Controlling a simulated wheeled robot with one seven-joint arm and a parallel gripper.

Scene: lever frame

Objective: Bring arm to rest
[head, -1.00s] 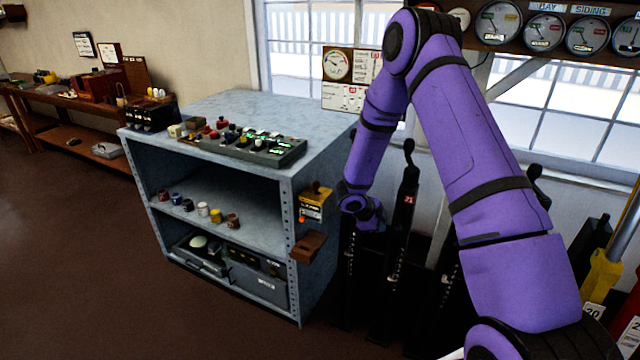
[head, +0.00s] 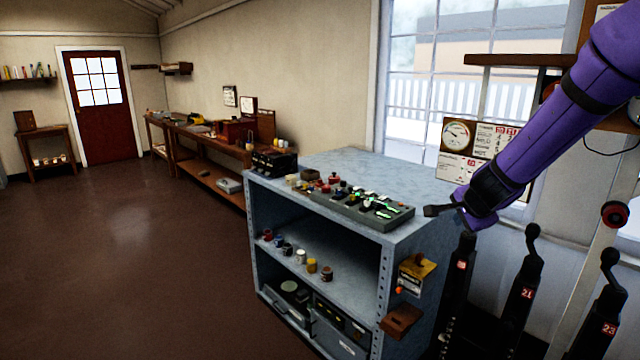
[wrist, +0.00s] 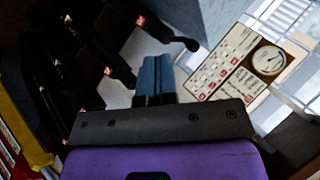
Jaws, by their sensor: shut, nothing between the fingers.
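My purple arm (head: 560,115) reaches in from the upper right in the head view. My gripper (head: 432,211) is dark, shut and empty, and it appears near the right edge of the blue-grey cabinet top, left of the levers. In the wrist view the two fingers (wrist: 154,78) lie together with nothing between them. Black levers stand below and right of the gripper: one close by (head: 459,290), one marked 21 (head: 522,290) and one marked 23 (head: 598,330). All three look upright or nearly so.
The blue-grey cabinet (head: 345,164) carries a tray of small parts (head: 368,208) on top. A gauge board (head: 475,145) hangs at the window behind the gripper. Open brown floor (head: 130,250) lies at the left.

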